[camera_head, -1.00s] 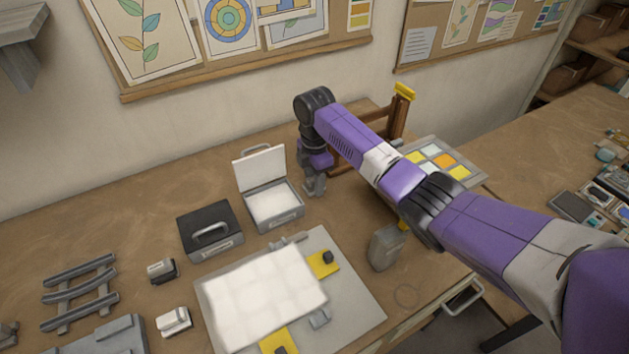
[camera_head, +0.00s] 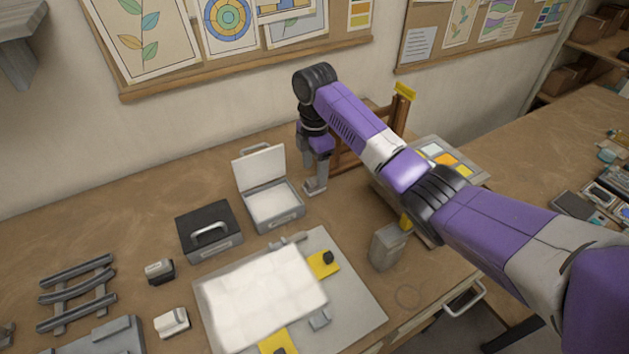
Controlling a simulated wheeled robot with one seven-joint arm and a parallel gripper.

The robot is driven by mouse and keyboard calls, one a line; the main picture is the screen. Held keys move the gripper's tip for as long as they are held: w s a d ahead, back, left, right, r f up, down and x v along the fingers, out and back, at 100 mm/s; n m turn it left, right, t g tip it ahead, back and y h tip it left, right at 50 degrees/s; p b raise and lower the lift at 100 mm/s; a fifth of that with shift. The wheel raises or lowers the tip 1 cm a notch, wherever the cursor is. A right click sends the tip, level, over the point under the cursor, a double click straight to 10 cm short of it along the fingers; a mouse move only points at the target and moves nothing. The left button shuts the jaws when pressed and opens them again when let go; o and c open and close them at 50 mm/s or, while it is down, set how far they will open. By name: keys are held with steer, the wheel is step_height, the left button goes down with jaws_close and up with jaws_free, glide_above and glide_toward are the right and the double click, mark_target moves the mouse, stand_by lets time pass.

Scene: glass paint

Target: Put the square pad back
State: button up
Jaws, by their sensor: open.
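An open grey case (camera_head: 284,217) stands behind the worktop's middle, its lid raised at the back. A white square-looking pad (camera_head: 272,203) lies inside it. My gripper (camera_head: 316,188) hangs pointing down just right of the case, open, with nothing visible between its fingers. It is apart from the pad; its exact height above the table is hard to tell. Beside the case on the left is a closed black case (camera_head: 206,222) with a grey handle. Which of these the task means by the square pad cannot be told for certain.
A grey board (camera_head: 352,296) with a white sheet (camera_head: 262,296) and yellow pieces lies in front. A grey can (camera_head: 388,246) stands to its right. A wooden rack (camera_head: 401,118) and a colour-sample tray (camera_head: 445,157) are behind my arm. Small white-topped blocks (camera_head: 171,322) and a slatted rack (camera_head: 77,292) are left.

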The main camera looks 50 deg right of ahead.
mark_target(315, 179)
step_height(315, 179, up, 7)
stand_by(0.3)
steer(key=shift+f, duration=0.1)
stand_by(0.4)
